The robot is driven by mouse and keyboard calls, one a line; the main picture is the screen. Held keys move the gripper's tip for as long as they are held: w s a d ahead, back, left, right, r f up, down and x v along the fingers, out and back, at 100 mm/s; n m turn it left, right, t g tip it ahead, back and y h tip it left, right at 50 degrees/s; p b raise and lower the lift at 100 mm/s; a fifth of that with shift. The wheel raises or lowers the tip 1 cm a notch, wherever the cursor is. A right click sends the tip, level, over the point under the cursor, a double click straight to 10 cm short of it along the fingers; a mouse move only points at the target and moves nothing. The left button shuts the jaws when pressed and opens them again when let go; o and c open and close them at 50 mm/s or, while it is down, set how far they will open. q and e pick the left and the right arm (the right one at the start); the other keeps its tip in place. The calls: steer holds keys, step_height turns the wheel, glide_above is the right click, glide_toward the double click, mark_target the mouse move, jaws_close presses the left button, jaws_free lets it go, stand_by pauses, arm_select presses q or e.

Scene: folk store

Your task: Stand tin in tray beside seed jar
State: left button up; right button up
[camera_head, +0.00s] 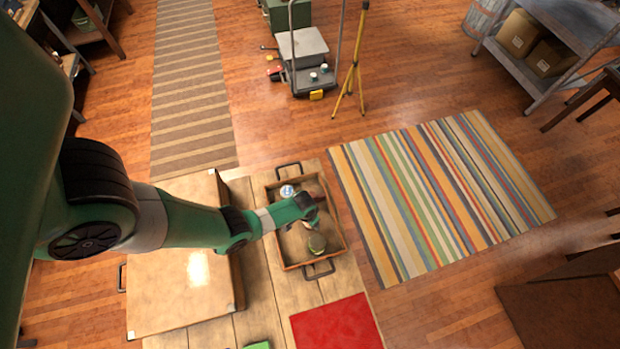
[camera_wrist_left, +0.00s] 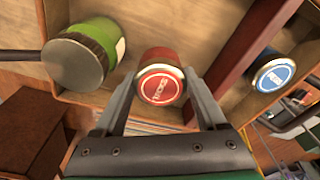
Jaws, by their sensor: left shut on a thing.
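The tray (camera_head: 337,222) is a wooden box with dark handles on the plank table. My left gripper (camera_head: 310,215) reaches down into it, and the right one is out of view. In the left wrist view, its fingers (camera_wrist_left: 158,95) are shut on a red-lidded tin (camera_wrist_left: 162,86). A green jar with a grey lid (camera_wrist_left: 78,62), seemingly the seed jar, stands left of the tin, with a gap. It also shows in the head view (camera_head: 317,243). I cannot tell whether the tin's base touches the tray floor.
A reddish-brown divider (camera_wrist_left: 235,65) separates the held tin from a blue-lidded tin (camera_wrist_left: 272,76), also seen in the head view (camera_head: 287,191). A red mat (camera_head: 337,323) lies near the tray. A large box (camera_head: 185,300) stands left of it.

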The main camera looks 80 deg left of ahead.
arm_select(q)
step_height(320, 180, down, 2)
steer(key=shift+f+b, duration=0.2)
steer(key=shift+b, duration=0.3)
steer(key=shift+r, duration=0.2)
steer(key=shift+f, duration=0.1)
steer(key=o, duration=1)
steer(key=shift+f, duration=0.15)
steer(key=o, duration=0.4)
arm_select(e)
step_height(320, 180, down, 2)
steer(key=shift+f, duration=0.2)
steer(key=shift+r, duration=0.1)
